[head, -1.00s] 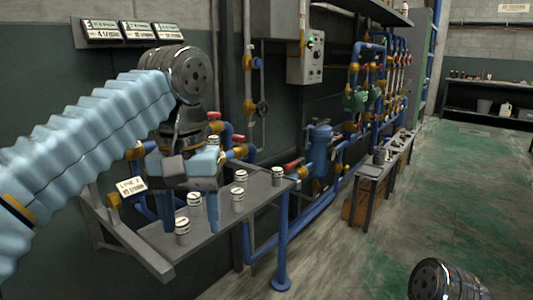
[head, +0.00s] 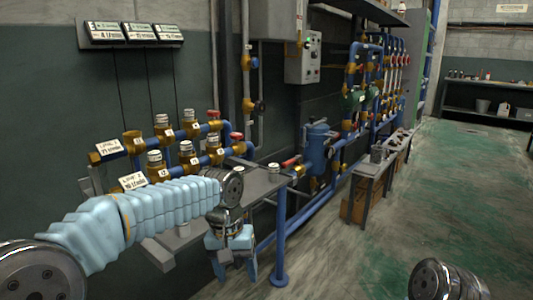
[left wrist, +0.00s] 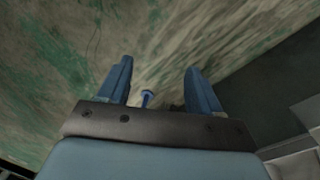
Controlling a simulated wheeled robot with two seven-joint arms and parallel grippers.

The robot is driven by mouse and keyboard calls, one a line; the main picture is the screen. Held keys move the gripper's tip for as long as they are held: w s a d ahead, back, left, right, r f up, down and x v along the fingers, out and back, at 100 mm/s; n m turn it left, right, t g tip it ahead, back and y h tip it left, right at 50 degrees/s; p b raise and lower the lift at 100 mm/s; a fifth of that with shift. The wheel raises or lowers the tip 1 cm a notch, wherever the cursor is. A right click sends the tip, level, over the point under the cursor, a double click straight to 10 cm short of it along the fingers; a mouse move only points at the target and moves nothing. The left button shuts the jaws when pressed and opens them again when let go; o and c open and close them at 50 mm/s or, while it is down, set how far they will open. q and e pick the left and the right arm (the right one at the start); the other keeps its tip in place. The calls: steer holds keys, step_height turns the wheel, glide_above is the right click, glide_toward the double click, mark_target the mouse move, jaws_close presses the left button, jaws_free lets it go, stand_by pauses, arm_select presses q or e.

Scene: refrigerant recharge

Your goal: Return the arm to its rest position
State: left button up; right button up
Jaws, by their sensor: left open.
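My left arm, in a light blue ribbed sleeve (head: 150,212), comes in low from the left in the head view. My left gripper (head: 235,268) hangs with its fingers pointing down, in front of and below the grey table's front edge. Its two blue fingers are apart. In the left wrist view the open fingers (left wrist: 160,85) have nothing between them but the distant floor and a small blue pipe foot (left wrist: 147,97). My right gripper is not in view.
Brass and blue pipework (head: 188,150) with several white-capped pieces stands behind. The green-streaked floor (head: 460,190) to the right is open.

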arm_select(q)
step_height(320, 180, down, 23)
steer(key=s+h, duration=0.2)
steer(key=s+a+f+n+t, duration=0.1)
steer(key=s+a+f, duration=0.3)
steer(key=s+f, duration=1.3)
steer(key=shift+f+n+h, duration=0.2)
steer(key=shift+n+h, duration=0.2)
steer(key=shift+n, duration=0.5)
